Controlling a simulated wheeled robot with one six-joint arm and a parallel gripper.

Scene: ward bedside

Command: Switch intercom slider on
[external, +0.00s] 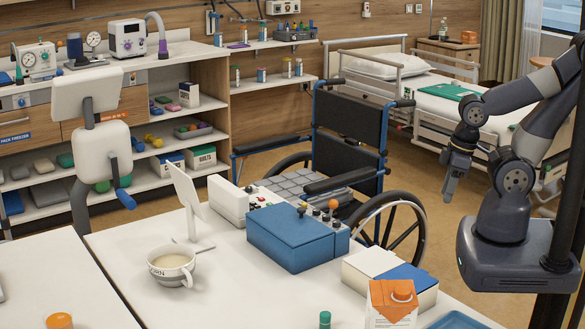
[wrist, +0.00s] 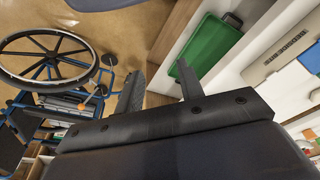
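I cannot pick out the intercom slider for certain in either view. A small white wall unit (external: 366,9) and a wider wall box with small controls (external: 283,7) are on the wood-panelled wall, too small to read. A panel with small coloured buttons (external: 262,199) lies on the table beside a white box. My gripper (external: 450,188) hangs down in the open space between the wheelchair and the bed, away from these. In the wrist view its two fingers (wrist: 160,80) stand apart with nothing between them.
A wheelchair (external: 350,125) stands behind the table (external: 225,290). A blue box (external: 290,237), a cup (external: 172,266) and cartons (external: 390,303) crowd the table. The bed (external: 440,104) is behind my arm. A green object (wrist: 214,52) shows beyond my fingers.

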